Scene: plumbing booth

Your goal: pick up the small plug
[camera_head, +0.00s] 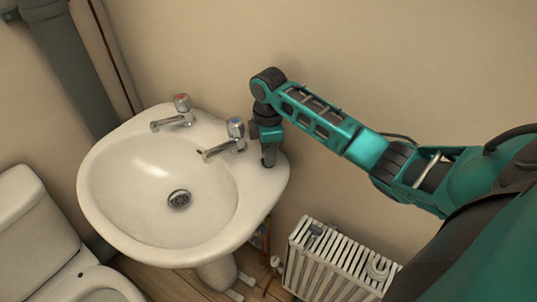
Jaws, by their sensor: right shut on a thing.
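My right gripper (268,160) points down at the right rear corner of the white sink (105,215), just right of the blue-marked tap. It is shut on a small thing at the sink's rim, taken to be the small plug. The plug itself is hidden by the fingers, and I cannot make out its shape or colour. I cannot tell whether it still touches the sink's surface. My left gripper is not in view.
The blue-marked tap (225,142) stands close left of my right gripper, the red-marked tap (175,115) farther left. The basin's drain (179,199) is uncovered. A white radiator (325,265) stands below right, and a toilet (35,225) at lower left. The wall is close behind.

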